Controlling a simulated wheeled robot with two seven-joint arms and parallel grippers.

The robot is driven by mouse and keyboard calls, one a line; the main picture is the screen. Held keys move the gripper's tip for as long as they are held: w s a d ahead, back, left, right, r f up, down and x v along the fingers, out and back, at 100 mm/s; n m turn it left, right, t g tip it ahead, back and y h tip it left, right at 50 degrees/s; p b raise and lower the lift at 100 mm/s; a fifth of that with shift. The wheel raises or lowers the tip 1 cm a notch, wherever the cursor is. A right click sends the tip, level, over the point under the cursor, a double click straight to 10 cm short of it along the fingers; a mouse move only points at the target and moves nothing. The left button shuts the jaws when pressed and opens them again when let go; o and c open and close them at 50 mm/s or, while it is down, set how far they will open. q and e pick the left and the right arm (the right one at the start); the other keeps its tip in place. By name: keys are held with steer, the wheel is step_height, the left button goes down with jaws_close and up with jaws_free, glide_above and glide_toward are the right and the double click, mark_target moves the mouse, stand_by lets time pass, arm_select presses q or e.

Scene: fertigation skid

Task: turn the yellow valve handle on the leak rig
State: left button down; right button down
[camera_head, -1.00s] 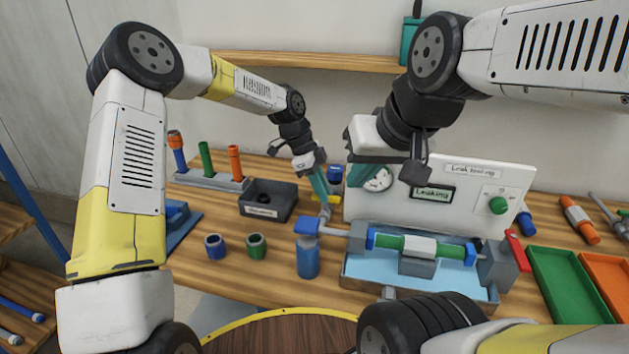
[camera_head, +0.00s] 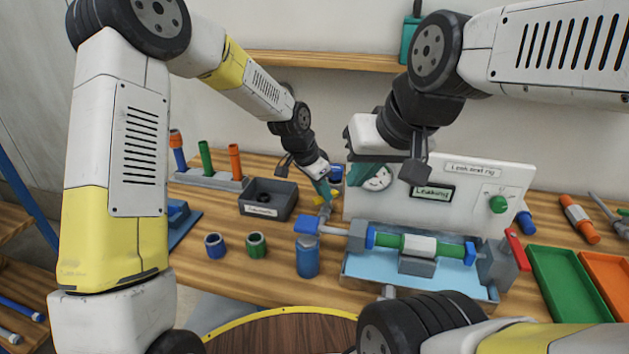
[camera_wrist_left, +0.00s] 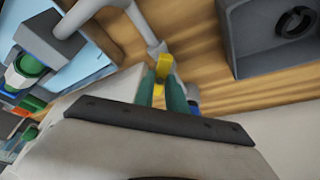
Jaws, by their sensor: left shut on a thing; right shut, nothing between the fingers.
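The leak rig (camera_head: 420,262) has a blue tray and a green pipe with a white middle, clamped between grey blocks. Its panel (camera_head: 463,200) shows a display reading "Leaking". The yellow valve handle (camera_wrist_left: 163,66) is on a grey pipe, left of the panel. My left gripper (camera_head: 326,191) is shut on the handle; its teal fingers hold it in the left wrist view (camera_wrist_left: 163,85). The handle is mostly hidden in the head view. My right gripper (camera_head: 364,172) is shut and empty in front of the panel's upper left, partly covering it.
A dark grey bin (camera_head: 268,201) with a black ring inside stands left of the left gripper. A blue cylinder (camera_head: 307,257) and two small collars are in front. Green (camera_head: 572,287) and orange trays lie at the right, with a red lever (camera_head: 518,250) nearby.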

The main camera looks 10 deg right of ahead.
arm_select(q)
steer(key=n, duration=0.2)
steer(key=n+t+y, duration=0.1)
steer(key=n, duration=0.1)
steer(key=shift+s+d+r, duration=0.1)
steer(key=shift+s+d, duration=0.1)
steer(key=shift+d+n+t+y, duration=0.1)
steer(key=shift+n+t+y, duration=0.25)
steer(key=shift+n, duration=0.7)
steer(key=shift+n+t+y, duration=0.25)
steer(key=shift+n+y, duration=0.1)
steer(key=shift+n, duration=0.7)
steer(key=c, duration=1.4)
jaws_free()
steer(key=shift+o, duration=0.2)
steer(key=v, duration=0.7)
steer(key=shift+s+r, duration=0.15)
steer(key=shift+r, duration=0.1)
